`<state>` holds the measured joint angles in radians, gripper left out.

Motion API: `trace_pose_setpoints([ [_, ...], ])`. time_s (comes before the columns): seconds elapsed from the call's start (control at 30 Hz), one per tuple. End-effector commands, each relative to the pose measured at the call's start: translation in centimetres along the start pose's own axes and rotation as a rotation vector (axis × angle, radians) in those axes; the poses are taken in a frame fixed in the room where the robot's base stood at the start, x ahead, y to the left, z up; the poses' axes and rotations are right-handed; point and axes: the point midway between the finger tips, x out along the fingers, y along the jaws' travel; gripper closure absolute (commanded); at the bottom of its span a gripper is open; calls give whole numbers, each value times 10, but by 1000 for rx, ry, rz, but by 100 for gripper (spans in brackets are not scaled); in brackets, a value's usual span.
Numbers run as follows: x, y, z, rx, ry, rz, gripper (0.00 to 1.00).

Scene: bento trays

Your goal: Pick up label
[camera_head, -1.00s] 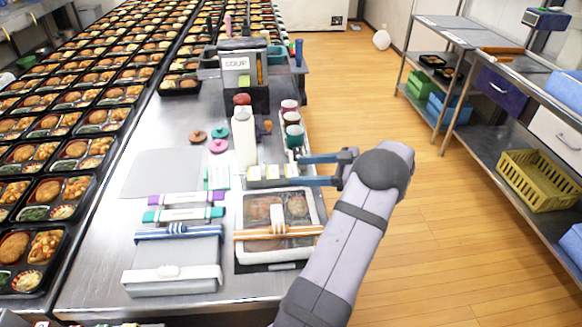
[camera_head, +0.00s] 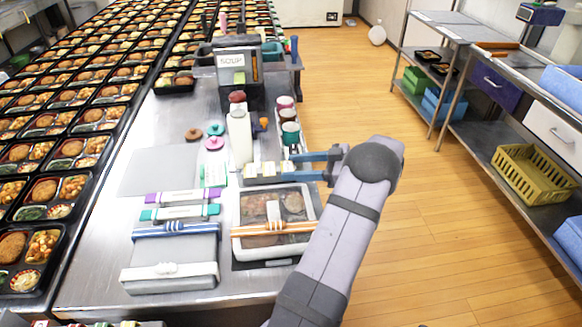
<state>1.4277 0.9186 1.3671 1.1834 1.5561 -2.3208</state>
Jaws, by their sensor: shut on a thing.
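Several small white and yellowish labels (camera_head: 254,170) sit in a low row in a dark holder, just behind the clear-lidded food tray (camera_head: 239,208). My gripper (camera_head: 283,168) is at the right end of this row, reaching in from the right. Its two blue fingers lie either side of a small pale label (camera_head: 281,168) and are shut on it. The fingers partly hide the label. I cannot tell whether it is clear of the holder.
A white bottle (camera_head: 240,138) stands close behind the label row, with jars (camera_head: 290,133) to its right. A box marked SOUP (camera_head: 232,60) stands farther back. A bare grey board (camera_head: 158,171) lies at left. Filled bento trays (camera_head: 75,153) cover the far left.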

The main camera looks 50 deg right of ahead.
Motion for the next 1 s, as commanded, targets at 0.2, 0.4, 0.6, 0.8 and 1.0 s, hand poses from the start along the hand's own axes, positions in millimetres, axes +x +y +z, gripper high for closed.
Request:
trace_pose_setpoints([
  [0.2,-4,1,-11,-3,-3,2,71],
  [0.4,-13,1,-41,-5,-3,3,71],
  [0.6,-23,0,-72,-4,-2,2,71],
  [0.8,-28,0,-91,-1,-1,0,71],
  [1.0,-30,0,-97,0,-1,0,71],
])
